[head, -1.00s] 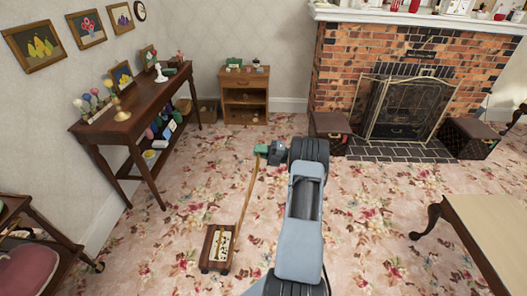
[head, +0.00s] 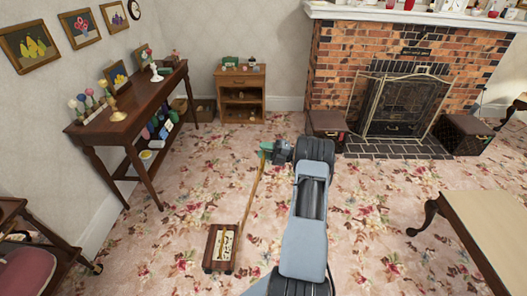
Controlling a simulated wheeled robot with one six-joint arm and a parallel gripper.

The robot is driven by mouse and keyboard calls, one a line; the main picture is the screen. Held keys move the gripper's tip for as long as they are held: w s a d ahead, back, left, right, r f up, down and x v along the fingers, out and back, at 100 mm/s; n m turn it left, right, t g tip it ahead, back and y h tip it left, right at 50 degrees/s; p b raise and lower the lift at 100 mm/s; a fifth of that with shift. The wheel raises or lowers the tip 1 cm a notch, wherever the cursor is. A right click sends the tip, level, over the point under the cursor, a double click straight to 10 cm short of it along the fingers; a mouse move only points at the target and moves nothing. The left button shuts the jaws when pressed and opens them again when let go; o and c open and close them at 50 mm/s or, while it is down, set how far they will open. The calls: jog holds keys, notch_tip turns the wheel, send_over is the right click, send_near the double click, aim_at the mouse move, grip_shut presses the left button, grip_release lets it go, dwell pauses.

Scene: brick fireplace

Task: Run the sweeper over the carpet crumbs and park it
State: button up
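The sweeper (head: 221,247) has a dark wooden box head with a pale label, flat on the floral carpet (head: 180,225) left of my arm. Its thin wooden handle (head: 247,200) rises up and to the right, ending in a green grip (head: 265,149). My gripper (head: 269,151) is at that green grip and appears closed around it, with the handle tilted. The fingertips are small and partly merged with the grip. I cannot make out crumbs among the carpet's flower pattern.
A dark console table (head: 128,110) stands along the left wall and a small wooden cabinet (head: 240,94) at the back. The brick fireplace (head: 330,60) has dark boxes (head: 327,126) beside its hearth. A low table (head: 480,225) is at right. Carpet between them is open.

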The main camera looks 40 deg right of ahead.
jog(key=shift+d, duration=0.1)
jog(key=b+v, duration=0.2)
jog(key=v, duration=1.1)
jog(key=shift+s+d, duration=0.25)
jog(key=shift+s, duration=0.05)
jog(key=shift+f, duration=0.15)
